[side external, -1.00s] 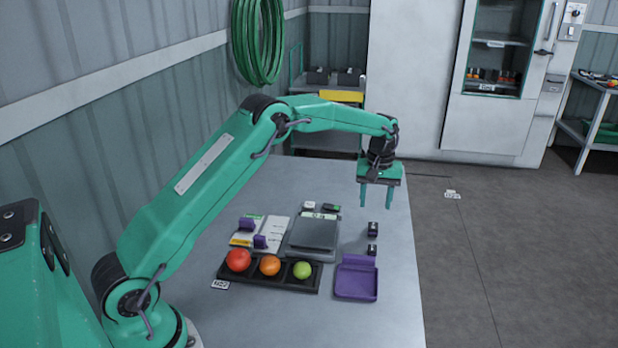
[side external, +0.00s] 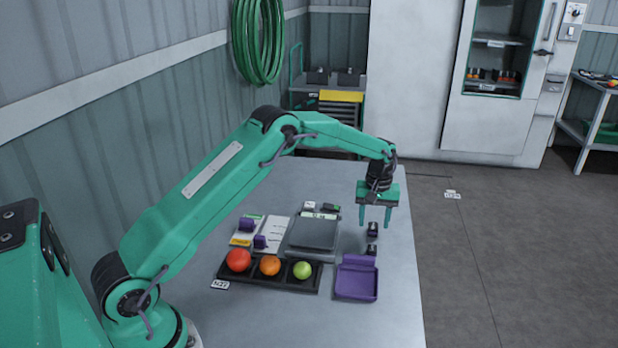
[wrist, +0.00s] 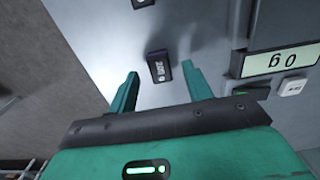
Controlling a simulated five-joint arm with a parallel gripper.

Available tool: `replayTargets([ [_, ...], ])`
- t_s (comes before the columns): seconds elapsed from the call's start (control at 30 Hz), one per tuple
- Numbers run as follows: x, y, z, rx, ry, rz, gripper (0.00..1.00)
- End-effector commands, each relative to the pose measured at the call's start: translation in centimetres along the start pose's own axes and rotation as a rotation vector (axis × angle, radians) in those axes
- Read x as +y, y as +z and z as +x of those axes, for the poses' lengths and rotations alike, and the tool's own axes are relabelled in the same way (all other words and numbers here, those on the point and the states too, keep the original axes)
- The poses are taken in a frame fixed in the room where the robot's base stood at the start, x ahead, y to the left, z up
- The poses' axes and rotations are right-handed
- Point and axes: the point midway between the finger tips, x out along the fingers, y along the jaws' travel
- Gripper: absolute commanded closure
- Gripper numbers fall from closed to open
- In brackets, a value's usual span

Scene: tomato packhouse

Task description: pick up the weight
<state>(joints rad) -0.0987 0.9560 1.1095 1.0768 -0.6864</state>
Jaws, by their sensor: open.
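A small dark weight (side external: 373,229) stands on the grey table to the right of the scale. It also shows in the wrist view (wrist: 159,68), with a white label that seems to read 200 g. A second, smaller dark weight (side external: 372,250) stands nearer my base, by the purple tray; a dark block at the top edge of the wrist view (wrist: 142,3) is probably it. My gripper (side external: 375,223) points down above the first weight, open and empty. In the wrist view the weight appears between the fingertips (wrist: 160,72), apart from both; their height above it is unclear.
The scale (side external: 313,233) is left of the weights; its display (wrist: 283,61) shows in the wrist view. The purple tray (side external: 356,283) and a black holder (side external: 286,287) with red, orange and green tomatoes lie nearer. The table's right edge is close to the weights.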

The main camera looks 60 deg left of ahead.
Motion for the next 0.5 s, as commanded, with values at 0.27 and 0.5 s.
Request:
replayTargets([
  [0.27,-0.04,0.01,1.54,0.000,0.000,0.000,0.50],
  [0.5,-0.03,0.00,1.51,0.000,0.000,0.000,0.50],
])
